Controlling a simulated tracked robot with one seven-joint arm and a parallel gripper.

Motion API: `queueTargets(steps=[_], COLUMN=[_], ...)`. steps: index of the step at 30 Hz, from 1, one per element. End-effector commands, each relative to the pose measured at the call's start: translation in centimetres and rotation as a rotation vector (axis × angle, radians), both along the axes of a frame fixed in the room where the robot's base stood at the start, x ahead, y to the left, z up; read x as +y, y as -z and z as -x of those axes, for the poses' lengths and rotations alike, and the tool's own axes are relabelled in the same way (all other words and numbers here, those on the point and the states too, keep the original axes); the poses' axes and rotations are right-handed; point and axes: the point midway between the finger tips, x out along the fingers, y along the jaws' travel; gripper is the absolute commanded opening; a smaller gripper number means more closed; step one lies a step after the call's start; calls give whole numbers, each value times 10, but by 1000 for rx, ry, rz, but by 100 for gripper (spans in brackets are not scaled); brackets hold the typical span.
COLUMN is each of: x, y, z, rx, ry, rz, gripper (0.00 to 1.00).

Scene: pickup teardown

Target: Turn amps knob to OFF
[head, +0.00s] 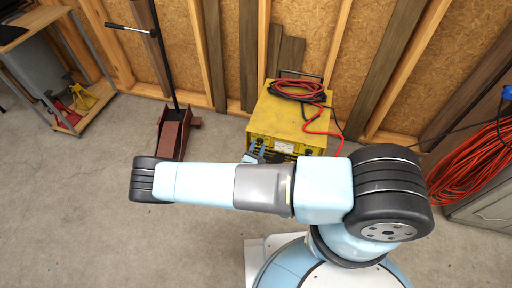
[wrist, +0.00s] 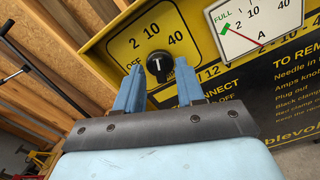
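The amps knob (wrist: 159,66) is a round black knob with a white mark, on a yellow dial panel (wrist: 125,48) marked OFF, 2, 10 and 40. OFF is at its left; the exact setting is hard to read. In the wrist view my gripper (wrist: 158,70) is open, with one blue finger on each side of the knob. I cannot tell whether the fingers touch it.
An ammeter (wrist: 255,22) with a red needle is right of the knob. Red cables (head: 300,88) lie on the charger. A red floor jack (head: 172,135) stands to its left, a cart (head: 70,115) farther left. An orange cable coil (head: 475,160) is at right. The concrete floor at left is clear.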

Motion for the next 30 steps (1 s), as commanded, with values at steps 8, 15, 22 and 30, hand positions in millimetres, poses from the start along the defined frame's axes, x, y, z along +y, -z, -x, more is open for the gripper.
queueTargets(steps=[8, 15, 22, 30], x=[-2, -2, -2, 3], y=[0, 0, 0, -1], z=[-5, -5, -5, -5], rx=[1, 1, 1, 0], ry=[0, 0, 0, -8], rz=[0, 0, 0, 3], gripper=[38, 27, 5, 4])
